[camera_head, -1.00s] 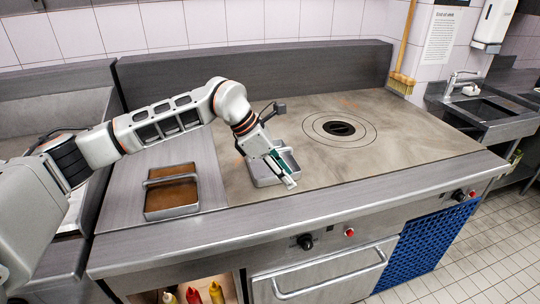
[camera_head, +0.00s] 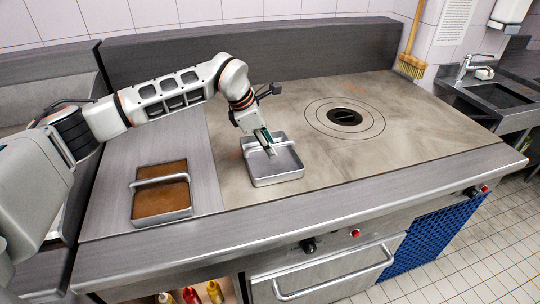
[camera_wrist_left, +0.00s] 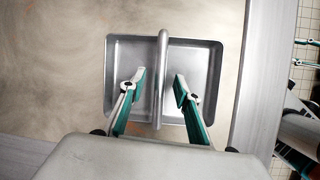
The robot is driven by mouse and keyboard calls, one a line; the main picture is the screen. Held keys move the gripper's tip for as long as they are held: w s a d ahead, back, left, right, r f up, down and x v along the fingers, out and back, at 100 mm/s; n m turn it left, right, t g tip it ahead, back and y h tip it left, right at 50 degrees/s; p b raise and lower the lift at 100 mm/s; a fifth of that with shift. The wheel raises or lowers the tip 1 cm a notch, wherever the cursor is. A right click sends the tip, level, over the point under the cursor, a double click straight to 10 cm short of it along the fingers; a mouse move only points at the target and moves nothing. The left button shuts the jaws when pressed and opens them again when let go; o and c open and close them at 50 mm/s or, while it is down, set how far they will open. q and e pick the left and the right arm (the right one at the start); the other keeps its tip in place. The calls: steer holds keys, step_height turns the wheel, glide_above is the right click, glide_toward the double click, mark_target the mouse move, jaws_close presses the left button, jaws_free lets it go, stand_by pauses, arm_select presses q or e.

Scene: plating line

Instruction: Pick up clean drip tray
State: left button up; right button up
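The clean drip tray (camera_head: 290,177) is an empty grey metal pan with a raised bar handle, lying on the flat cooking surface. In the left wrist view the tray (camera_wrist_left: 208,70) shows from above, its handle (camera_wrist_left: 163,50) running across the middle. My left gripper (camera_head: 269,150) is over the tray at its handle. In the wrist view its two teal-edged fingers (camera_wrist_left: 160,79) are apart, one on each side of the handle, with gaps to it. Teal and grey parts of my right gripper (camera_wrist_left: 303,52) show at the right edge, cut off; its opening is unclear.
A second tray (camera_head: 190,209) with brown contents and a similar handle sits on the left grey worktop. A round burner plate (camera_head: 345,117) lies right of the clean tray. Bare cooking surface surrounds the clean tray. A low back wall (camera_head: 250,50) stands behind; the counter's front edge is in front.

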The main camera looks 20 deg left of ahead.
arm_select(q)
steer(key=shift+w+d+f, duration=0.15)
steer(key=shift+w+f, duration=0.05)
steer(key=shift+f, duration=0.4)
steer(key=shift+f, duration=0.2)
stand_by(0.4)
jaws_close()
